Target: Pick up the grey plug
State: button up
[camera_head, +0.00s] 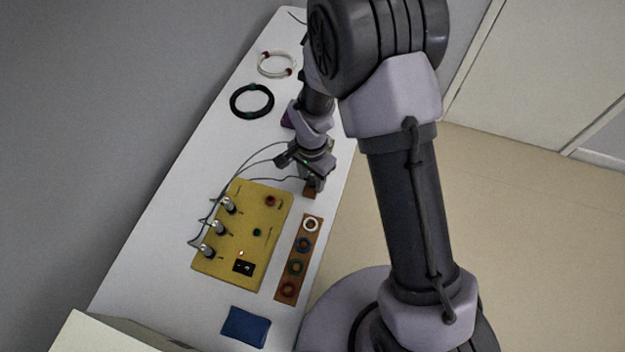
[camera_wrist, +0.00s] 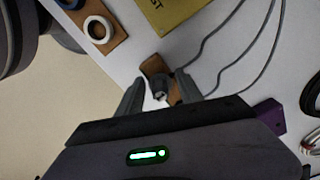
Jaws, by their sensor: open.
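In the wrist view a grey plug (camera_wrist: 160,88) stands at a small brown block (camera_wrist: 153,66), between my two fingers. My gripper (camera_wrist: 161,80) is open, with one finger on each side of the plug and a gap showing. I cannot tell whether the plug's lower end sits in the block or how high the fingertips are. In the head view my gripper (camera_head: 312,184) is over the brown block (camera_head: 309,193), beyond the yellow panel (camera_head: 262,215); the plug is hidden there. Other grey plugs (camera_head: 218,227) with cables stand along the panel's left side.
A brown strip (camera_head: 284,269) with several coloured rings lies right of the panel. Grey cables (camera_wrist: 230,62) run close beside my gripper. A purple object (camera_head: 287,118), a black coil (camera_head: 252,101) and a white coil (camera_head: 277,64) lie farther back. A blue box (camera_head: 246,327) is in front.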

aim_at(312, 175)
jog(key=shift+r, duration=0.1)
grip_shut()
jog(key=shift+r, duration=0.3)
notch_tip(312, 175, up, 4)
jog(key=shift+s+f+p, duration=0.15)
jog(key=shift+f+p, duration=0.1)
jog(key=shift+p, duration=0.9)
jog(key=s+d+p, duration=0.1)
jog(key=s+d, duration=0.1)
jog(key=s, duration=0.5)
jog(key=s+d+p, duration=0.1)
jog(key=s+d, duration=0.2)
jog(key=s, duration=0.5)
jog(key=shift+d+r+p, duration=0.15)
jog(key=shift+r+p, duration=0.2)
jog(key=shift+r, duration=0.1)
jog(key=shift+w, duration=0.1)
